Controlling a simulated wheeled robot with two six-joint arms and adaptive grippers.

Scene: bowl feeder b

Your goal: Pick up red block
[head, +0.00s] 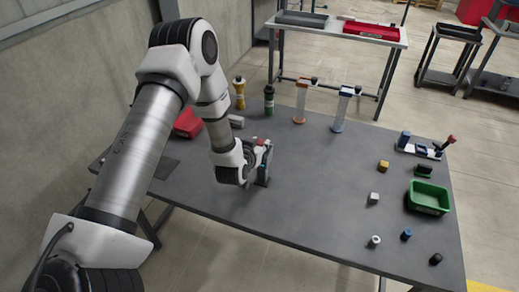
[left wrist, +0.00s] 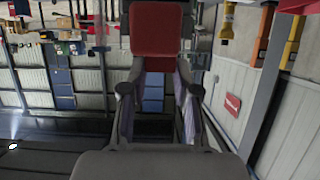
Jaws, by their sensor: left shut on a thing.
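The red block (left wrist: 157,32) is held at the fingertips of my left gripper (left wrist: 158,68), large at the top middle of the left wrist view. Both fingers come up to its near edge, so their exact contact is partly hidden. In the head view my left gripper (head: 263,160) is over the middle left of the grey table (head: 310,185). Only a small red patch of the block (head: 262,141) shows there. I cannot tell how far the block is from the tabletop. My right gripper is in neither view.
A green bin (head: 429,197) is on the table's right side. A yellow block (head: 383,166), a white block (head: 373,198) and several small parts are nearby. Bottles and two clear tubes (head: 340,108) stand along the back. A red bin (head: 188,123) is partly behind my left arm. The front middle is clear.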

